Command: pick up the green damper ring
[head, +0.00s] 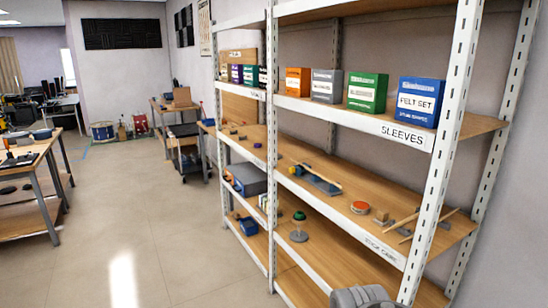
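A small green round piece (299,215) sits on top of a grey stand (299,236) on a lower shelf of the rack, near its front edge. It is the only small loose green thing I make out, and it is too small to tell whether it is a ring. Part of my grey arm (362,297) shows at the bottom edge. My gripper's fingers are not in view.
The rack's slotted white upright (440,150) stands at the near right. The middle shelf holds an orange-red round pad (360,207) and sticks (428,222). Boxes, including a green box (367,93), line the upper shelf. The floor (170,230) left of the rack is clear.

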